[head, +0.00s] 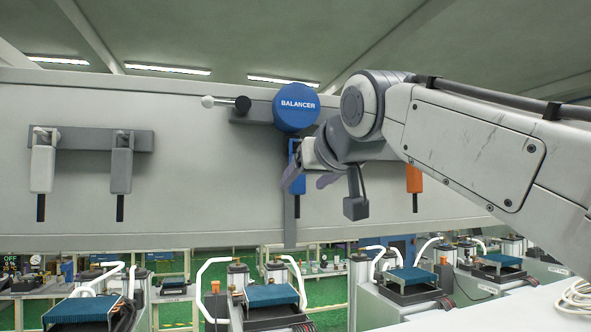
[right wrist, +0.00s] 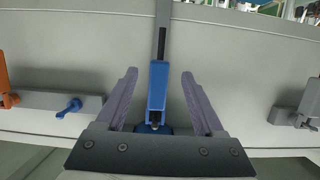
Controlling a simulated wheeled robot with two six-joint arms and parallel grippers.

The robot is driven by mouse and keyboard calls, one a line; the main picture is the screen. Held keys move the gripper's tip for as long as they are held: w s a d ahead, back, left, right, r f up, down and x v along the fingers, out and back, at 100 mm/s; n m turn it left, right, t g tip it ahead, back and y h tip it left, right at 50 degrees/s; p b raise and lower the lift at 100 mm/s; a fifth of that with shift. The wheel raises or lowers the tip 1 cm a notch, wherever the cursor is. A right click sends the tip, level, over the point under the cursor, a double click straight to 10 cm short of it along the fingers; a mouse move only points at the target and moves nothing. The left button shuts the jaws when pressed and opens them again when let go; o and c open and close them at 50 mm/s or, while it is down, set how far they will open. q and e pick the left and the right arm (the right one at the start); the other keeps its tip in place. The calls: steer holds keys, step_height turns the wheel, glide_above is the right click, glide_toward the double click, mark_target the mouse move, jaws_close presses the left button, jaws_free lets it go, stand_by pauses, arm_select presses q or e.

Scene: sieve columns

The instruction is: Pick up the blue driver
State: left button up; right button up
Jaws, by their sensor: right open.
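The blue driver (head: 299,186) hangs upright below the round blue balancer (head: 297,107) on the grey wall panel; my right gripper partly hides it in the head view. In the right wrist view the blue driver (right wrist: 157,86) stands between the two fingers, with a gap on each side, and its dark tip points to the top of the picture. My right gripper (head: 308,182) is open around the driver, and its spread fingers also show in the right wrist view (right wrist: 159,76). My left gripper is not in view.
A white driver (head: 41,169) and a grey driver (head: 121,171) hang on a bracket at the left. An orange driver (head: 413,178) hangs right of my gripper. A lever with a white knob (head: 208,101) sticks out left of the balancer. Machines with blue tops (head: 272,295) stand below.

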mark_target(299, 183)
steer(key=p+x, duration=0.1)
steer(key=x, duration=0.1)
steer(key=r+p+x, duration=0.1)
steer(key=p+x, duration=0.1)
steer(key=shift+w+f, duration=0.1)
steer(key=shift+w, duration=0.15)
steer(key=shift+w+a+f, duration=0.15)
steer(key=shift+w+f, duration=0.1)
steer(key=shift+w, duration=0.2)
jaws_close()
